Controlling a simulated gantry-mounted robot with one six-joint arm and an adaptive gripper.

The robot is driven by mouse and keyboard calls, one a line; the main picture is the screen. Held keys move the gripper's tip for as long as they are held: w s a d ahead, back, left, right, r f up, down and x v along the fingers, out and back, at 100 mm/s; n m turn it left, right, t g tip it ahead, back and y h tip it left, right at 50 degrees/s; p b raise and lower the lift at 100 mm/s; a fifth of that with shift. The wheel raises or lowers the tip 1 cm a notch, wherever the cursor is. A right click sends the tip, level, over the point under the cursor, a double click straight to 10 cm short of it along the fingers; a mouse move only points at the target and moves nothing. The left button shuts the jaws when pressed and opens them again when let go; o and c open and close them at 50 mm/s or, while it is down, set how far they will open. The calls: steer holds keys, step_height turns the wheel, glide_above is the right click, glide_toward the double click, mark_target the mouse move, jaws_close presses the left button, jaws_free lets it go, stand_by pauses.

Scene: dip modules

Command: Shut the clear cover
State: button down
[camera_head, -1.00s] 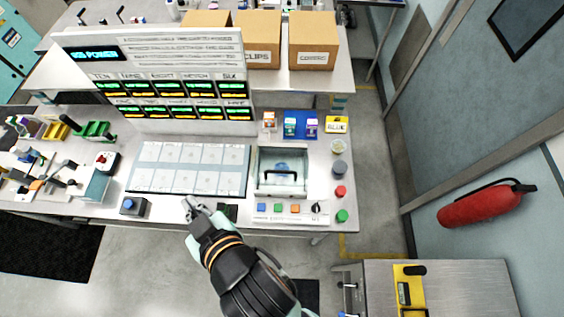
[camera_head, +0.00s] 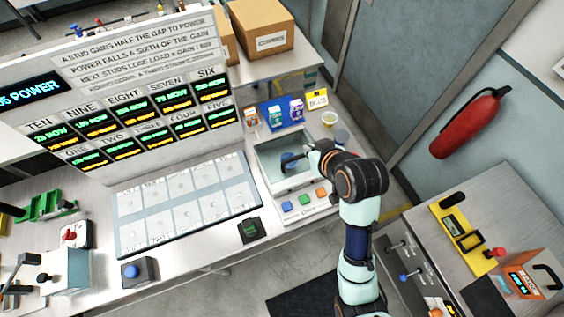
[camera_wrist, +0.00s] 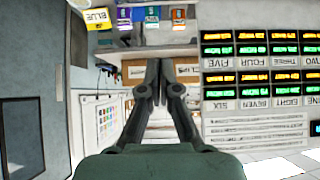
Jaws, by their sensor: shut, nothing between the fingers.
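The clear-topped box (camera_head: 272,172) is a pale square unit near the table's right end in the head view, with a blue item (camera_head: 292,162) showing inside. I cannot make out the clear cover's edges or tell how far it stands open. My gripper (camera_head: 308,149) is over the right side of the box, partly hidden by my wrist; I cannot tell whether it touches the cover. In the wrist view my gripper (camera_wrist: 157,98) has its fingers together with nothing between them. The cover is not recognisable there.
Blue, green and orange buttons (camera_head: 304,199) line the box's front. Small cartons (camera_head: 275,114) on a blue mat and a yellow BLUE sign (camera_head: 317,99) stand behind. A pale grid panel (camera_head: 185,204) lies left.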

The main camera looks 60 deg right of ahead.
glide_above(300, 158)
steer(key=d, duration=0.1)
step_height(300, 158, down, 6)
steer(key=f, duration=0.3)
steer(key=shift+a+f, duration=0.25)
steer(key=shift+a, duration=0.15)
steer(key=shift+a+f, duration=0.1)
steer(key=shift+f, duration=0.25)
